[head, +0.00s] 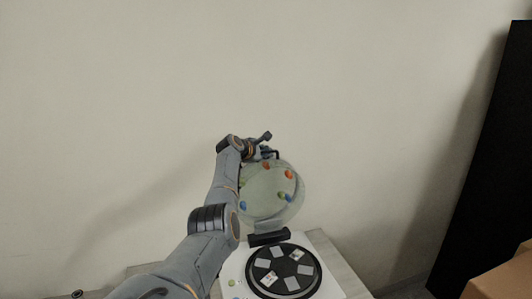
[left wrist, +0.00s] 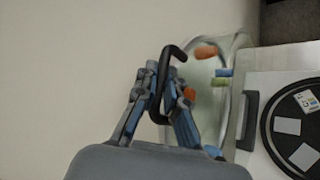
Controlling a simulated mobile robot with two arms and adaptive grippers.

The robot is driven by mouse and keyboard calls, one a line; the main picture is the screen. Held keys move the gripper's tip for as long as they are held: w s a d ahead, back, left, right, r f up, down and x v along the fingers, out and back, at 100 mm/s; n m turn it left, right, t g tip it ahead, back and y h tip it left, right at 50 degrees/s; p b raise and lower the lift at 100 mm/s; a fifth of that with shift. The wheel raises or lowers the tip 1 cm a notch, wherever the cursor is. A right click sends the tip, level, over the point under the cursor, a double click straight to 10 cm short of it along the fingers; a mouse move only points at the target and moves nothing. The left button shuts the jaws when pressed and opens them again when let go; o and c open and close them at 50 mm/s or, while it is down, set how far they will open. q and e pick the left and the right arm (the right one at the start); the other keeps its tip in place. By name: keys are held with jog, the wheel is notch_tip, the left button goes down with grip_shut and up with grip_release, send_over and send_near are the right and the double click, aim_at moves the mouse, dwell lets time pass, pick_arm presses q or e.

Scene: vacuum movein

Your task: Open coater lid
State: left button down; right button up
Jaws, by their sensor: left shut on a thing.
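The coater is a white box (head: 233,272) with a round black plate (head: 283,270) bearing several pale squares. Its round, see-through lid (head: 265,200) stands raised, close to upright, on a dark hinge block (head: 269,237) behind the plate. Coloured dots or knobs show on the lid. My left gripper (head: 267,152) is at the lid's top edge. In the left wrist view its fingers (left wrist: 164,92) are shut around the black lid handle (left wrist: 171,50). The lid (left wrist: 207,95) shows right beside them. My right gripper is in neither view.
The coater stands on a light table (head: 340,268) close to a plain wall. A tall black panel (head: 490,150) and a brown box (head: 508,280) are at the right. There is free space above the lid and to its right.

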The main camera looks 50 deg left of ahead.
pick_arm(q)
jog(key=shift+d+f, duration=0.1)
jog(key=shift+f, duration=0.05)
jog(key=c, duration=1.4)
grip_release()
jog(key=shift+w, duration=0.1)
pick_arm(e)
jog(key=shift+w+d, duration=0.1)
pick_arm(q)
jog(key=shift+s+d+r, duration=0.1)
jog(key=shift+s+r, duration=0.2)
jog(key=shift+s, duration=0.3)
jog(key=v, duration=1)
jog(key=shift+s+d, duration=0.25)
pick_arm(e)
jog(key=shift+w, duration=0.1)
pick_arm(q)
jog(key=shift+r, duration=0.1)
